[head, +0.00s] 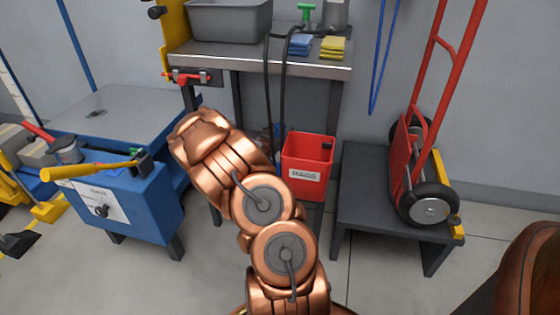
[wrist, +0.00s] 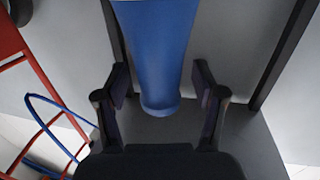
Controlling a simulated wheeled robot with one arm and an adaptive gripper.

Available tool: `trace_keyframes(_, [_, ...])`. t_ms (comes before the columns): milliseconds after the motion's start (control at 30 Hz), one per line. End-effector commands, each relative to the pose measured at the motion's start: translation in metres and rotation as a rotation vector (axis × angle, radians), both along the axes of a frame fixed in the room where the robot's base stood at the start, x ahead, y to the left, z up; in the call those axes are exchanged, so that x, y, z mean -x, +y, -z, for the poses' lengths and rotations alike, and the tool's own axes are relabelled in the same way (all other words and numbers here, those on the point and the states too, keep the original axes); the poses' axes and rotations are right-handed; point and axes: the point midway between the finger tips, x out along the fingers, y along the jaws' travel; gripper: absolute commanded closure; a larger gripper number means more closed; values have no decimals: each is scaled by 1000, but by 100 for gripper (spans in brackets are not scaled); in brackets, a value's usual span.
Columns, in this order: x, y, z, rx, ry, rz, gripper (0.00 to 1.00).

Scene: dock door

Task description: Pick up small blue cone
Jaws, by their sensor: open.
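The small blue cone (wrist: 155,45) fills the upper middle of the wrist view. Its narrow, rounded end points down in the picture, and its wide end runs out of the top edge. My gripper (wrist: 161,82) is open, with one finger on each side of the cone's narrow end. A gap shows between the cone and each finger, so neither finger appears to touch it. In the head view I cannot make out the cone or my fingers; my copper arm hides that area.
A workbench (head: 255,58) holds a grey bin (head: 228,20) and folded cloths. A red bin (head: 307,153) hangs below it. A blue cart (head: 125,195) with tools stands left. A red hand truck (head: 430,190) rests on a dark low table (head: 375,187) at right.

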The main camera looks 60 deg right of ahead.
Motion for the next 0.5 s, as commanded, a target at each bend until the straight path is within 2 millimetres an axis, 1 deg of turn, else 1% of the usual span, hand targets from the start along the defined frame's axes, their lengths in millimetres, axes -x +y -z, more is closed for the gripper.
trace_keyframes(33, [0,0,0,0,0,0,31])
trace_keyframes(67, [0,0,0,0,0,0,33])
trace_keyframes(500, [0,0,0,0,0,-1,79])
